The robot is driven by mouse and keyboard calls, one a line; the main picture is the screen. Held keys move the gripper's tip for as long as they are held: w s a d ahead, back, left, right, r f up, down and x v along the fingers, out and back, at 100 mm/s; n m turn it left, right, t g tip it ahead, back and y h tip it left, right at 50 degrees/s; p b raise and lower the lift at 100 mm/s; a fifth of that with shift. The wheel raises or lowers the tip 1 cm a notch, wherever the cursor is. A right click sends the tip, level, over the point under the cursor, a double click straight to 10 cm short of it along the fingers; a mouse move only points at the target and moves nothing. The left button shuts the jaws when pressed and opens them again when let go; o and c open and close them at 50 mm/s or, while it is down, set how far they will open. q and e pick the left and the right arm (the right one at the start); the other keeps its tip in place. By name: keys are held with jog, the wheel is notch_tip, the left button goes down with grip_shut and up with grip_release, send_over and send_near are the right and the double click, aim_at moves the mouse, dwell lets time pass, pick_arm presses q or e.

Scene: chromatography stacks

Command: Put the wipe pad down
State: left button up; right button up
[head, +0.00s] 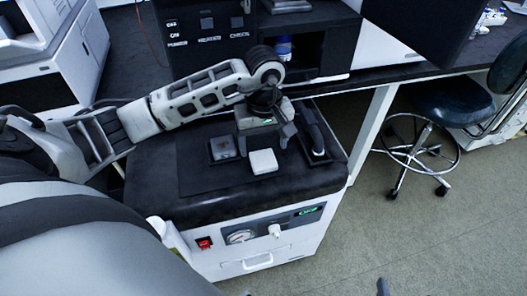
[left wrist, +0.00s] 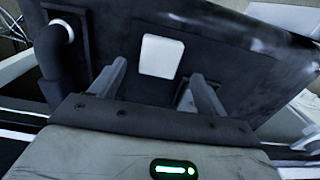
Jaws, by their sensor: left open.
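The wipe pad (head: 263,161), a small white square with rounded corners, lies flat on the dark top of the white cabinet. It also shows in the left wrist view (left wrist: 162,55), lying beyond the fingers. My left gripper (head: 265,142) is just behind the pad in the head view, pointing down. In the left wrist view its two fingers (left wrist: 157,85) are spread with nothing between them, and the pad is apart from them. Small dark tips at the bottom edge of the head view may be my right gripper; its state is unclear.
A shallow tray with a grey square (head: 223,148) lies left of the pad. A dark tray (head: 317,140) with a dark handled item lies to the right. Black instruments (head: 212,35) stand behind. A stool (head: 437,112) stands at the right.

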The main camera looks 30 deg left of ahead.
aim_at(264, 159)
pick_arm(q)
notch_tip(264, 159, up, 7)
jog(key=s+d+r+n+g+h, duration=0.1)
jog(key=s+d+n+h, duration=0.3)
jog(key=d+h, duration=0.55)
jog(key=s+d+r+n+g+h, duration=0.1)
jog(key=s+d+r+n+h, duration=0.3)
jog(key=d, duration=1)
notch_tip(264, 159, up, 4)
jog(key=w+n+t+h, duration=0.2)
jog(key=n+t+h, duration=0.5)
jog(key=n+t, duration=0.7)
jog(key=w+a+f+n+t+y, duration=0.2)
jog(key=a+f+n+t+y, duration=0.3)
jog(key=n, duration=0.7)
jog(key=w+a+f+n+t+y, duration=0.1)
jog(key=a+f+n+y, duration=0.15)
jog(key=n+y, duration=0.65)
jog(key=s+a+f+n+g+y, duration=0.1)
jog(key=s+f+n+g, duration=0.2)
jog(key=f+n, duration=0.4)
jog(key=s+a+f+n+g+y, duration=0.1)
jog(key=s+a+f+n+g, duration=0.1)
jog(key=s+f+n+g, duration=0.2)
notch_tip(264, 159, down, 4)
jog(key=s+n, duration=0.2)
jog(key=n, duration=0.4)
jog(key=shift+a+n+y, duration=0.3)
jog(key=shift+y, duration=0.05)
jog(key=shift+w, duration=0.1)
